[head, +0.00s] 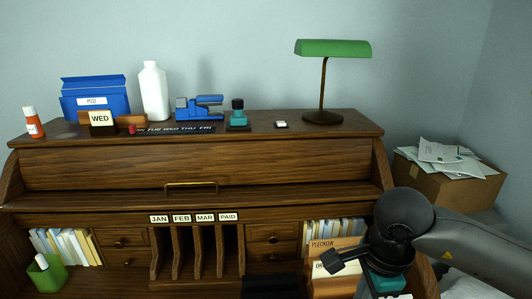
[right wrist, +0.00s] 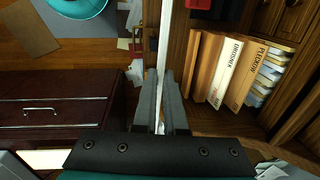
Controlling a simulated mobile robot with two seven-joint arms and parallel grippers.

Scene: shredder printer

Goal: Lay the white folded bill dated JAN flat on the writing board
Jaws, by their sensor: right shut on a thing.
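My right gripper (right wrist: 161,82) is shut on a thin white sheet (right wrist: 165,45), seen almost edge-on in the right wrist view. No date can be read on it, so I cannot confirm that it is the JAN bill. In the head view my right arm comes in from the right, over the desk's right side, and its fingers cannot be made out. The JAN label (head: 159,218) marks the leftmost upright slot of the roll-top desk (head: 110,165). The writing board cannot be made out. My left gripper is not in view.
A green lamp (head: 333,48) and a white bottle (head: 153,90) stand on the desk top. A carton of papers (head: 440,185) is at the right.

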